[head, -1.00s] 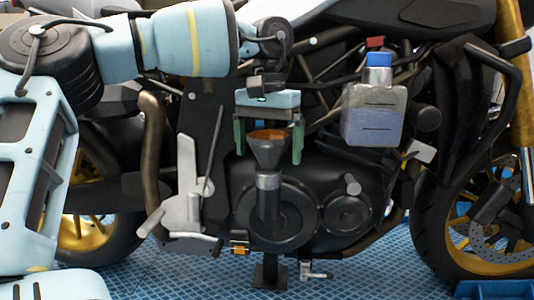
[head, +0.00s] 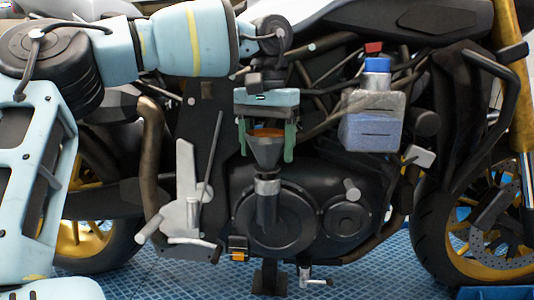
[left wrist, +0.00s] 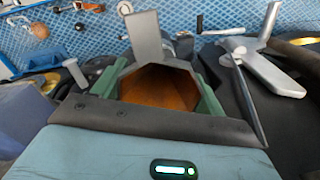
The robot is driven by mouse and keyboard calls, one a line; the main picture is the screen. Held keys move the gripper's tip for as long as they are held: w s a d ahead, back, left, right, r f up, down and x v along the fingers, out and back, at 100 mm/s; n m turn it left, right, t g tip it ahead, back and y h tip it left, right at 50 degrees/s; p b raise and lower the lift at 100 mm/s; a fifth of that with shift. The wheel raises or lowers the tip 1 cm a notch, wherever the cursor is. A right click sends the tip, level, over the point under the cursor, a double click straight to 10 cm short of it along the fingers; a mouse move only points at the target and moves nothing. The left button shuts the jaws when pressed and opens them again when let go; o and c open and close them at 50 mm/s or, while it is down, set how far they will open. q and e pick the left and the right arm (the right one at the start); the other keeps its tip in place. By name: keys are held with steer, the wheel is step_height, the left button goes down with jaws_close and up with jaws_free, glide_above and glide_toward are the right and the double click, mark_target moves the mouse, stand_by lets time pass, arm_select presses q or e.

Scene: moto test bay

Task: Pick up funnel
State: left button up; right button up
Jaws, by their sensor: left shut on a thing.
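The grey funnel (head: 266,156) with an orange-brown inside stands upright in front of the motorbike's engine. In the left wrist view the funnel's open mouth (left wrist: 160,88) lies between the green fingers. My right gripper is not in view.
A bottle (head: 372,122) with a blue cap stands to the right of the funnel. A grey bracket with a lever (head: 185,195) is to the left. The motorbike (head: 345,215) is close behind.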

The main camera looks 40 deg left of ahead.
arm_select(q)
step_height(320, 180, up, 9)
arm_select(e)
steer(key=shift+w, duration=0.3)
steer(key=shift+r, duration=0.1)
arm_select(q)
step_height(320, 180, up, 5)
steer(key=p, duration=0.4)
steer(key=shift+f, duration=0.15)
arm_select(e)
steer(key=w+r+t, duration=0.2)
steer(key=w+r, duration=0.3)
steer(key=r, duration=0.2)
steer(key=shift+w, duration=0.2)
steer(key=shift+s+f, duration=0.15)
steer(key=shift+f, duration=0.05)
